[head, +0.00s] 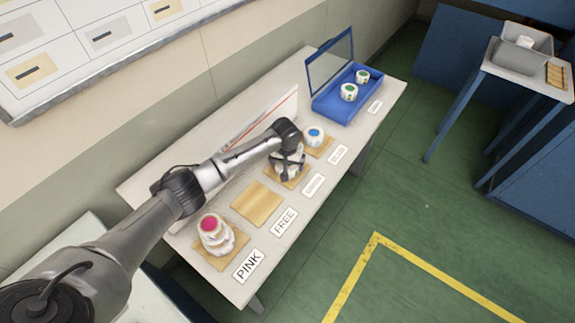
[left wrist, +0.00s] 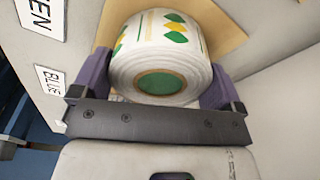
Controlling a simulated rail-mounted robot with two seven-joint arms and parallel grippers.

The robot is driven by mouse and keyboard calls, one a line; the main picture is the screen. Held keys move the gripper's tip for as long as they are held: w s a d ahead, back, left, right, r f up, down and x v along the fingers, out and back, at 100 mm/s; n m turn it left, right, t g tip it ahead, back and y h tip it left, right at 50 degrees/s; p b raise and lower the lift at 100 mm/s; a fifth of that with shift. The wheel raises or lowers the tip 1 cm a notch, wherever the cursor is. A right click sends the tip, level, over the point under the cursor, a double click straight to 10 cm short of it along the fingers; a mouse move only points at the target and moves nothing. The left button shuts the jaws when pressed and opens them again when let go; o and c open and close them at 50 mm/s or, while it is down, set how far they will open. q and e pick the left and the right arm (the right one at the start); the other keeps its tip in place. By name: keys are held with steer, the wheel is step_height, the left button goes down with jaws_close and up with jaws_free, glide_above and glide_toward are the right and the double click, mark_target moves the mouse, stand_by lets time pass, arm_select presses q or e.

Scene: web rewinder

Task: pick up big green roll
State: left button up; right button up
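The big green roll (left wrist: 160,55) is white with a green core and green and yellow leaf prints. In the left wrist view it lies between the two fingers of my left gripper (left wrist: 160,88), one on each side. I cannot tell whether the fingers press on it or stand just clear. In the head view the roll (head: 284,171) is partly hidden under my left gripper (head: 289,160), over the wooden pad (head: 301,178) by the GREEN label. My right gripper is not in view.
A roll with a blue core (head: 314,135) sits on the neighbouring pad. Pink-cored rolls (head: 214,234) are stacked near the PINK label (head: 248,265). The FREE pad (head: 257,204) is empty. A blue bin (head: 338,104) with an upright lid holds two green-cored rolls (head: 349,92).

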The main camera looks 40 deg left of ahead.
arm_select(q)
steer(key=c, duration=0.5)
steer(key=shift+o, duration=0.2)
